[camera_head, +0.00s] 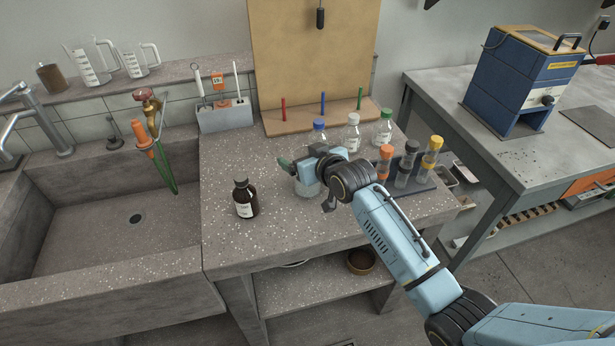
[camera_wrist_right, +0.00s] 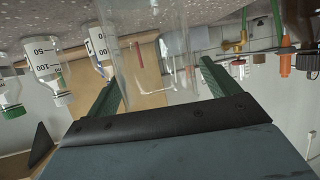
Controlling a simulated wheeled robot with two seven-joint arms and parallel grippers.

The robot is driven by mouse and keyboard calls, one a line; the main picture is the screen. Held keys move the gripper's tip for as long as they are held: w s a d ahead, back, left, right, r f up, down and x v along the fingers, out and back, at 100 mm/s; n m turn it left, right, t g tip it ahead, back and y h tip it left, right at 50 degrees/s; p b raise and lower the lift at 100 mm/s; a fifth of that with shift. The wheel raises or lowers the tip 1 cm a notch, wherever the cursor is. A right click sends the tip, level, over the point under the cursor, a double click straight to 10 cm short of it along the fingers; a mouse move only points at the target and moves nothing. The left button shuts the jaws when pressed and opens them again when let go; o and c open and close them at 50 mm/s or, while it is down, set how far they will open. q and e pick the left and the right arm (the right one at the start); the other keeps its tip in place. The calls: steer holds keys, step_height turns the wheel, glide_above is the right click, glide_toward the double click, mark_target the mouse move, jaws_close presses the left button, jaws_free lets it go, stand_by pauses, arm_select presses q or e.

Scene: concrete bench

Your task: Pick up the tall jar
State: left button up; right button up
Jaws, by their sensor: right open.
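The tall jar looks to be the clear glass vessel (camera_head: 307,189) on the speckled bench, partly hidden by my right gripper (camera_head: 297,170) in the head view. In the right wrist view, which is upside down, the clear jar (camera_wrist_right: 155,62) appears between the two green fingers of the right gripper (camera_wrist_right: 160,85). The fingers are apart, one on each side of it. I cannot tell whether either finger touches the glass. My left gripper is not in view.
Blue-capped (camera_head: 319,126), white-capped (camera_head: 352,134) and green-capped (camera_head: 383,127) bottles stand behind the gripper. A brown bottle (camera_head: 245,199) stands at the front left. A dark rack (camera_head: 422,186) with capped tubes is at the right. A sink (camera_head: 90,235) lies left.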

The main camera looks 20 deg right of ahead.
steer(key=c, duration=1.5)
steer(key=shift+r, duration=0.15)
